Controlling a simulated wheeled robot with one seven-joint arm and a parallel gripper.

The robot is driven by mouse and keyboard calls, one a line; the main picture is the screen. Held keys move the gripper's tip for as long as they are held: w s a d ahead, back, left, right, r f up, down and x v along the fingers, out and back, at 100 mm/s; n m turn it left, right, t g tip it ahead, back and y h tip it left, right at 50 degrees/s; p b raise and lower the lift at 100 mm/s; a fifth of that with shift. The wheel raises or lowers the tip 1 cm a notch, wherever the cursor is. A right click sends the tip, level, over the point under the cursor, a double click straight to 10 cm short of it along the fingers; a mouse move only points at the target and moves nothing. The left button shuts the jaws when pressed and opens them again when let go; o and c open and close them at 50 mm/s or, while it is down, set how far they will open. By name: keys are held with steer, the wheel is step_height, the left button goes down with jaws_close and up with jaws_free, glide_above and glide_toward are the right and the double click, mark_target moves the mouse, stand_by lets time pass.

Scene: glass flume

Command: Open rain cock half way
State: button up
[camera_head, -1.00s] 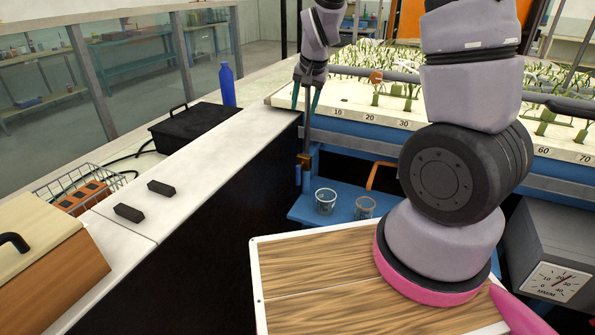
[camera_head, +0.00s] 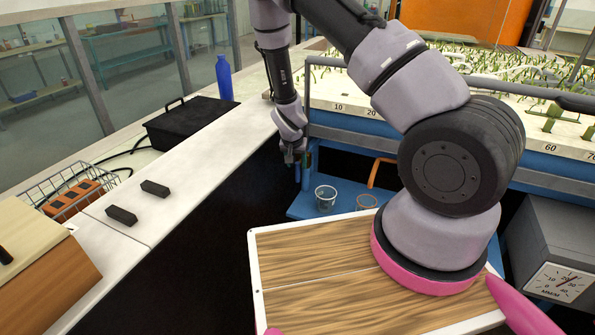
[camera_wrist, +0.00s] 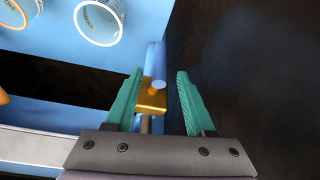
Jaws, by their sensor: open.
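The rain cock (camera_wrist: 152,100) shows in the wrist view as a small brass block on a thin grey pipe, with a pale blue round end on it. My gripper (camera_wrist: 158,82) is open, with a teal finger on each side of the cock. I see gaps beside the cock, and neither finger clearly touches it. In the head view my gripper (camera_head: 293,158) is low beside the flume's front left corner and hides the brass body. A blue part (camera_head: 297,174) hangs just below the fingers.
A clear cup (camera_head: 325,197) and an orange-rimmed cup (camera_head: 367,201) stand on the blue shelf (camera_head: 305,206) below. The white counter (camera_head: 215,150) with its dark side is close on the left. The flume bed (camera_head: 350,108) with plants lies behind.

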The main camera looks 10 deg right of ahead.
mark_target(297, 166)
steer(key=x, duration=0.5)
steer(key=shift+f, duration=0.1)
jaws_close()
stand_by(1.3)
